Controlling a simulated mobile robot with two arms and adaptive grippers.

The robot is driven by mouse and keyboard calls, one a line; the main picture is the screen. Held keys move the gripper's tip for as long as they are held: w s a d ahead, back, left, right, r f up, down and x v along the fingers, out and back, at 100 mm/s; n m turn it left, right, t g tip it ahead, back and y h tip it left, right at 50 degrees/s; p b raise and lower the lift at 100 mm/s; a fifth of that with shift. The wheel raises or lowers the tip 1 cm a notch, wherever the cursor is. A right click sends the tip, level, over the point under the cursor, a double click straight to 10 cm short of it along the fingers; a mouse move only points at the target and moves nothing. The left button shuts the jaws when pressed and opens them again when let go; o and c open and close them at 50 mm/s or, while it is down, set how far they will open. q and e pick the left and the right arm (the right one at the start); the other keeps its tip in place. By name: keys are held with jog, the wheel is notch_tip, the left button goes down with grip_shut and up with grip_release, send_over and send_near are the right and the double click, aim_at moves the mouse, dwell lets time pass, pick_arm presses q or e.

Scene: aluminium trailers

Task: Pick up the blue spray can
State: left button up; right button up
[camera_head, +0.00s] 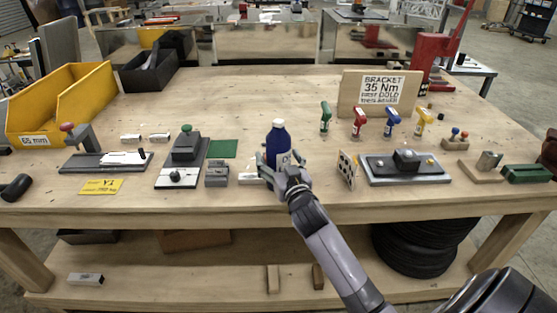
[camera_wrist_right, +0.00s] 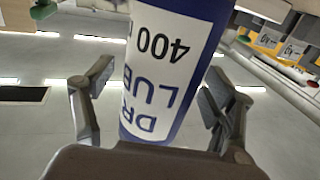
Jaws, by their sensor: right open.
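The blue spray can (camera_head: 278,138) has a white cap and a white label. It stands upright near the front middle of the wooden workbench in the head view. My right gripper (camera_head: 282,163) is at the can's lower part, coming from the front. In the right wrist view the can (camera_wrist_right: 165,70) fills the middle, with its label reading "400". The two fingers of my right gripper (camera_wrist_right: 160,100) are open, one on each side of the can, with gaps visible. The left gripper is not in view.
A green pad (camera_head: 222,149) and a grey block (camera_head: 216,174) lie left of the can. A checkered plate (camera_head: 347,170) and a dark fixture (camera_head: 405,168) stand to the right. Several coloured trigger-handled tools, such as a green one (camera_head: 325,118), are behind right. Bare bench lies behind the can.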

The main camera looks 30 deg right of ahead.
jog(key=shift+c, duration=0.5)
jog(key=c, duration=1.5)
